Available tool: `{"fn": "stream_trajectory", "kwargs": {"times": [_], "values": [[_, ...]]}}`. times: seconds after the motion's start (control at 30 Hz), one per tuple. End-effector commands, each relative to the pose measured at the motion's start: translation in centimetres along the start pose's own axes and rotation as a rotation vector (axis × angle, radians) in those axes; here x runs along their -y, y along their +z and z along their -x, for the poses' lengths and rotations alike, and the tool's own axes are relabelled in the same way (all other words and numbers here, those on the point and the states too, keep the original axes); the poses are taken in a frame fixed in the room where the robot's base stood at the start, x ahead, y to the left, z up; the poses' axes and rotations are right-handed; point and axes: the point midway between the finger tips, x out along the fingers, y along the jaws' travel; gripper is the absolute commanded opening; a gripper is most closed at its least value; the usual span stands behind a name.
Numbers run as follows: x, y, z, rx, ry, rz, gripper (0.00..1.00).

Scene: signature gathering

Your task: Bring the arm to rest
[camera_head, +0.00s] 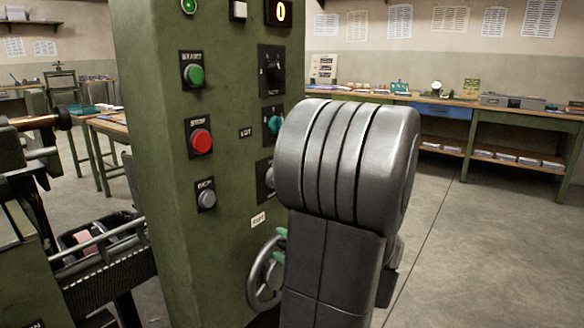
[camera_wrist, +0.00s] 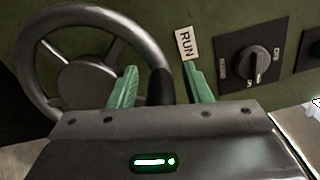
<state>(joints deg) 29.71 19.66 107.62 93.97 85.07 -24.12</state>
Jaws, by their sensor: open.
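My arm (camera_head: 345,160) is a grey metal link that fills the middle of the head view and hides part of the green machine panel (camera_head: 165,255). My gripper (camera_head: 280,244) shows only as two green fingertips left of the arm, beside a grey handwheel (camera_head: 256,290). In the wrist view my gripper (camera_wrist: 161,86) is open, its green fingers apart. The right part of the handwheel's rim (camera_wrist: 145,50) lies between the fingers in the picture; I cannot tell whether they touch it. Nothing is clamped.
The panel carries a green button (camera_head: 194,75), a red button (camera_head: 201,141), a grey button (camera_head: 206,198) and rotary knobs. A RUN label (camera_wrist: 184,43) and a black knob (camera_wrist: 256,64) are near the fingers. Open floor (camera_head: 480,250) lies right, before a workbench (camera_head: 520,113).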

Motion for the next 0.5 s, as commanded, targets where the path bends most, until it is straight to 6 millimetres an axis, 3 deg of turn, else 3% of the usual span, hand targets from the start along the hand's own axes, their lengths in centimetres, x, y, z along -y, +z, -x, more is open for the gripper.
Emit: {"fn": "stream_trajectory", "kwargs": {"times": [0.27,0.5], "values": [[0.1,-0.1,1.4,-0.003,-0.001,-0.001,0.44],[0.2,0.0,4.7,-0.002,-0.001,0.0,0.44]]}}
